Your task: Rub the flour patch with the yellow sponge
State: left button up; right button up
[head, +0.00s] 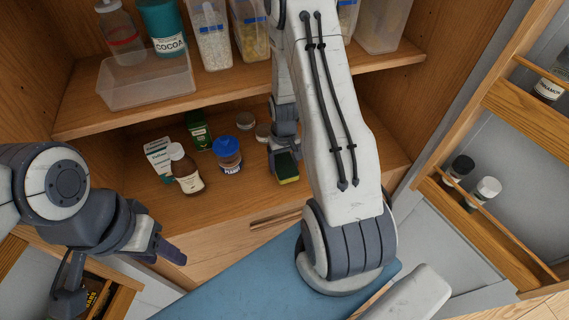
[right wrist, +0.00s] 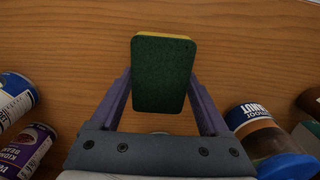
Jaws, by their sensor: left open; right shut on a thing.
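The sponge (head: 288,167) is yellow with a dark green scouring side. My right gripper (head: 285,150) is shut on it over the lower cupboard shelf. In the right wrist view, the sponge (right wrist: 163,75) sits between the two fingers (right wrist: 159,95), its green face toward the camera and a yellow strip at its top edge. I cannot make out a flour patch in either view; my right arm covers part of the shelf. My left gripper (head: 118,272) is open and empty at the lower left, in front of the cupboard and apart from the sponge.
A brown-glass bottle (head: 185,171), a white box (head: 159,158), a green box (head: 198,130) and a blue-lidded peanut jar (head: 228,155) stand on the lower shelf (head: 228,195). The upper shelf holds a clear bin (head: 145,82). A door rack (head: 485,235) with jars is at right.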

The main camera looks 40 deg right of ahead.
jog(key=shift+d+r+p, duration=0.1)
jog(key=shift+r+p, duration=1.7)
jog(key=shift+r, duration=0.9)
jog(key=shift+w, duration=0.1)
notch_tip(320, 180, up, 3)
jog(key=p, duration=0.2)
jog(key=shift+r+p, duration=0.1)
jog(key=shift+p, duration=0.2)
